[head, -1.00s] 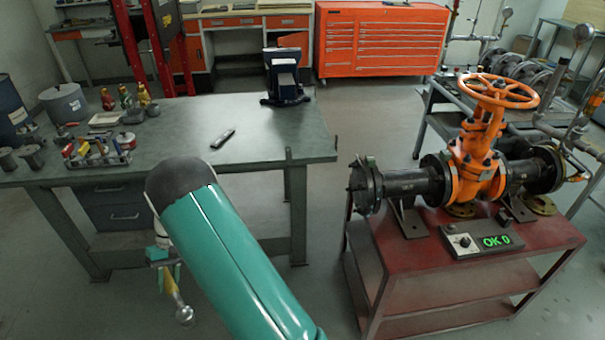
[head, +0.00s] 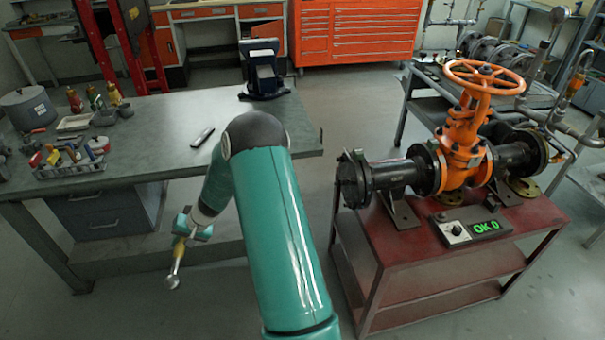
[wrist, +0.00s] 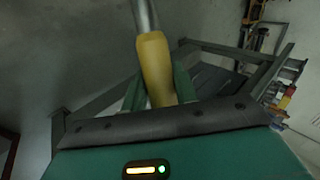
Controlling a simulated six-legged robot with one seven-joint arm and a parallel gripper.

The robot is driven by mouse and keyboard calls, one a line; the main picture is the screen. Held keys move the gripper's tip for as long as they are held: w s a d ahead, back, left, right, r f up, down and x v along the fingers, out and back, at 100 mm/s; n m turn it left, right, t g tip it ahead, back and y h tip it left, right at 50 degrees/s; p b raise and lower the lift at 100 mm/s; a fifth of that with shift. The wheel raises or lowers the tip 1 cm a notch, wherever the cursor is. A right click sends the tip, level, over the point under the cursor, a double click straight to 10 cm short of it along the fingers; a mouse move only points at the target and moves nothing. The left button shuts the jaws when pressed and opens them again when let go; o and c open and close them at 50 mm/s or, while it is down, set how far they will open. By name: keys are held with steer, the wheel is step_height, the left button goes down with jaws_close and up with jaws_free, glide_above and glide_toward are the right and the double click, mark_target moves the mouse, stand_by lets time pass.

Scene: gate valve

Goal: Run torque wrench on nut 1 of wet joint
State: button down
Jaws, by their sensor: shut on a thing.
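My gripper (head: 187,236) is low in front of the workbench in the head view, shut on the yellow handle of a torque wrench (head: 173,275). The wrench hangs down with its round metal head lowest, clear of everything. In the wrist view the yellow handle (wrist: 156,68) stands between the gripper fingers (wrist: 158,85), and its metal shaft runs out of the top edge. The orange gate valve (head: 465,135) with black flanged pipe ends (head: 352,178) stands on a red cart, well right of my gripper. Single nuts are too small to tell apart.
A control box (head: 472,228) showing green "OK 0" lies on the red cart (head: 400,262). The green-topped workbench (head: 150,148) holds a vise (head: 262,72), a tool rack (head: 70,160) and bottles. Open floor lies between bench and cart.

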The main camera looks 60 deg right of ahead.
steer(key=s+d+r+m+h, duration=0.3)
steer(key=s+d+m+h, duration=0.15)
steer(key=d, duration=0.35)
steer(key=s+d+r+m+t+h, duration=0.1)
steer(key=s+d+r+m+h, duration=0.15)
steer(key=d+h, duration=0.45)
steer(key=s+d+r+m+h, duration=0.2)
steer(key=s+d+m+h, duration=0.25)
steer(key=d, duration=0.55)
steer(key=s+d+r+m+g+h, duration=0.1)
steer(key=s+d+r+g, duration=0.1)
steer(key=s, duration=0.5)
steer(key=s+d+r+m+g+h, duration=0.2)
steer(key=s+d+r+g, duration=0.1)
steer(key=s, duration=0.4)
steer(key=s+d+r+m+g+h, duration=0.2)
steer(key=s+r+g, duration=0.3)
steer(key=s+r, duration=0.1)
steer(key=shift+s+d+r, duration=0.3)
steer(key=shift+s+d, duration=0.05)
steer(key=shift+s, duration=0.3)
steer(key=shift+a+r, duration=0.1)
